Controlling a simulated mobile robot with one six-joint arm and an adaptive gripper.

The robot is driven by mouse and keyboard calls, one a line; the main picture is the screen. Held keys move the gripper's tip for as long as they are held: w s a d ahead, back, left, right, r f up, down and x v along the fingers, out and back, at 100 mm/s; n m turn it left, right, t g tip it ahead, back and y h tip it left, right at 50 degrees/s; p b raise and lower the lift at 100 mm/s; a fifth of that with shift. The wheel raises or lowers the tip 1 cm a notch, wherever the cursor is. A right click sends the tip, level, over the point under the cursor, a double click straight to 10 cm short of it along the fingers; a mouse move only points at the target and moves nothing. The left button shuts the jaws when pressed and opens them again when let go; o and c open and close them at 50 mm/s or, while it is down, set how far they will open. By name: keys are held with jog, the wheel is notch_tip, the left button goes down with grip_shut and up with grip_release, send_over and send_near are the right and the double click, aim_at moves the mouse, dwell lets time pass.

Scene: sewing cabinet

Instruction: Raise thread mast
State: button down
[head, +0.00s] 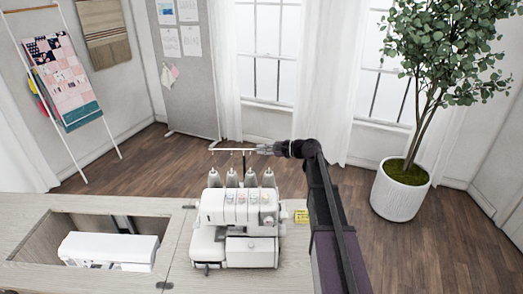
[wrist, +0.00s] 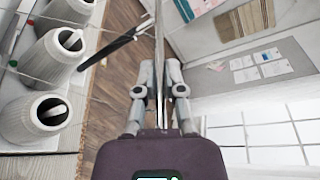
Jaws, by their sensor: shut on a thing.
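The thread mast (head: 231,150) is a thin rod with a horizontal crossbar, standing above the white overlock machine (head: 238,215) in the head view. The crossbar is high over the thread cones (head: 231,178). My gripper (head: 262,149) is at the right end of the crossbar, shut on it. In the wrist view my gripper (wrist: 158,98) has its two fingers on either side of the thin metal bar (wrist: 159,50), which runs away from me between them. The mast's lower end is hidden behind the cones and machine.
The machine stands on a pale wooden cabinet top (head: 180,235). A white sewing machine (head: 108,250) sits in a recess at left. A yellow item (head: 301,216) lies right of the overlock machine. A potted tree (head: 401,190) stands at right. Floor behind is clear.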

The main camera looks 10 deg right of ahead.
notch_tip(320, 180, up, 18)
jog(key=p, duration=1.7)
jog(key=shift+w, duration=0.15)
jog(key=c, duration=0.9)
grip_release()
jog(key=shift+o, duration=0.8)
